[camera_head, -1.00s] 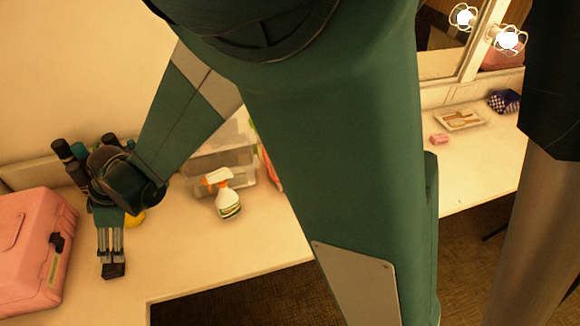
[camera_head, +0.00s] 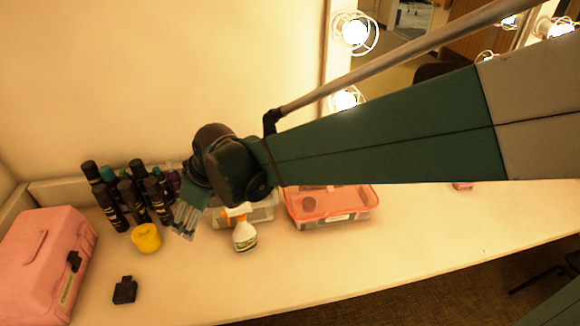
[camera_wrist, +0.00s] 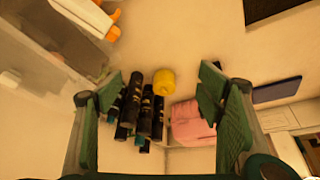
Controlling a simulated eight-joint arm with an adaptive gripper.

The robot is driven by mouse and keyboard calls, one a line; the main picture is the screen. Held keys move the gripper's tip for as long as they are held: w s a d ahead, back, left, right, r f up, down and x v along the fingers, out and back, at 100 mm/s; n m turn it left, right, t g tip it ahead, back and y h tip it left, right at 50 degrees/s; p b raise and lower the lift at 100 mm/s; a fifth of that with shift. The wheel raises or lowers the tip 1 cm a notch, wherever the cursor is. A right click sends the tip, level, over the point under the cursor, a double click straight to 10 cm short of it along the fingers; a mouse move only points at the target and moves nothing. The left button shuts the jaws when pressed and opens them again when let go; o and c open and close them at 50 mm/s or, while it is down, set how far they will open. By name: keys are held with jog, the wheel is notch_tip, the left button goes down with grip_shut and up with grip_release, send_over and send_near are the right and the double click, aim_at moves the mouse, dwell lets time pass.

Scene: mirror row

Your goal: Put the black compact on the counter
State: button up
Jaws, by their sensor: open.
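The black compact (camera_head: 125,290) lies on the white counter (camera_head: 210,300) near the front left, right of the pink case and in front of the yellow tub. My gripper (camera_head: 184,222) is above the counter, up and to the right of the compact and apart from it. In the wrist view my gripper (camera_wrist: 158,90) has its fingers spread wide with nothing between them.
Several dark bottles (camera_head: 130,195) stand by the back wall. A yellow tub (camera_head: 146,238), a pink case (camera_head: 45,262), a white-and-orange spray bottle (camera_head: 245,236) and a pink-lidded clear box (camera_head: 335,205) are on the counter. The front middle is clear.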

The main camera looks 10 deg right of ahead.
jog(key=s+d+r+m+t+h, duration=0.1)
jog(key=s+d+r+m, duration=0.15)
jog(key=d, duration=0.75)
jog(key=s+d+r+m+t, duration=0.1)
jog(key=s+d+r+m, duration=0.15)
jog(key=d, duration=0.65)
jog(key=s+d+m+t+h, duration=0.1)
jog(key=s+d+m, duration=0.2)
jog(key=d, duration=0.5)
jog(key=s+d+r+m+t+h, duration=0.1)
jog(key=s+d+m+h, duration=0.1)
jog(key=s+d, duration=0.4)
jog(key=d+m, duration=0.1)
jog(key=d, duration=0.1)
jog(key=shift+d+r+m, duration=0.2)
jog(key=shift+d+m, duration=0.1)
jog(key=shift+m, duration=0.1)
